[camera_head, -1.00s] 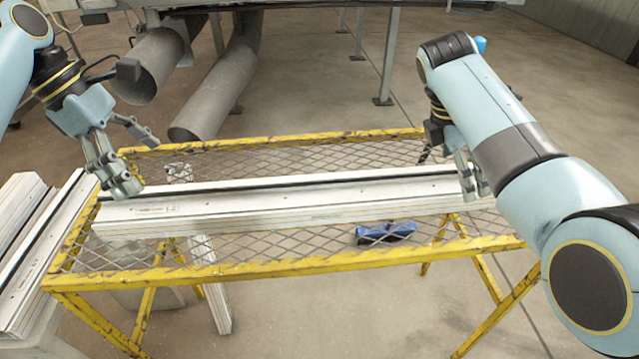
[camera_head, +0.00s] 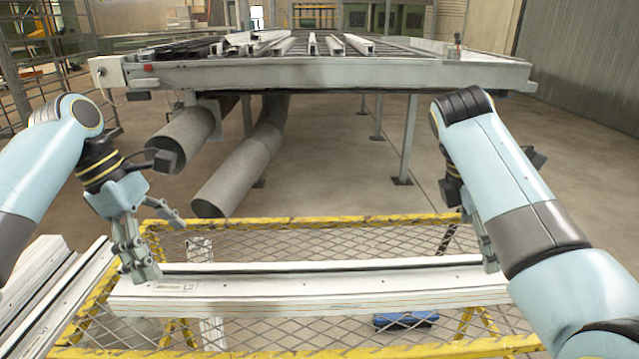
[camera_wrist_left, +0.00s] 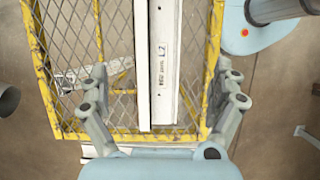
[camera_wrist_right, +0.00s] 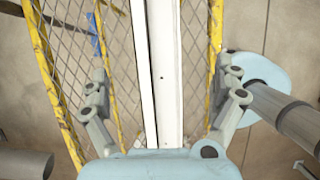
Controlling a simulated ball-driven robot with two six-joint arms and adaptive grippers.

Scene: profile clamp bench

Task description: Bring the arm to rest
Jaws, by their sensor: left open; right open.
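A long white profile (camera_head: 320,291), marked L2 near its left end, lies across a yellow mesh-topped stand (camera_head: 330,220). My left gripper (camera_head: 160,245) is open at the profile's left end. In the left wrist view its fingers (camera_wrist_left: 166,82) stand wide apart on both sides of the profile (camera_wrist_left: 163,45), with clear gaps. My right gripper (camera_head: 487,248) is open at the profile's right end, partly hidden by my right arm. In the right wrist view its fingers (camera_wrist_right: 166,82) are also spread on either side of the profile (camera_wrist_right: 166,50), not touching it.
More white profiles (camera_head: 45,300) lie at the lower left beside the stand. A blue object (camera_head: 405,320) shows through the mesh. A large grey machine table (camera_head: 320,75) with profiles on top stands behind, with grey pipes (camera_head: 245,165) below it. Open floor lies between.

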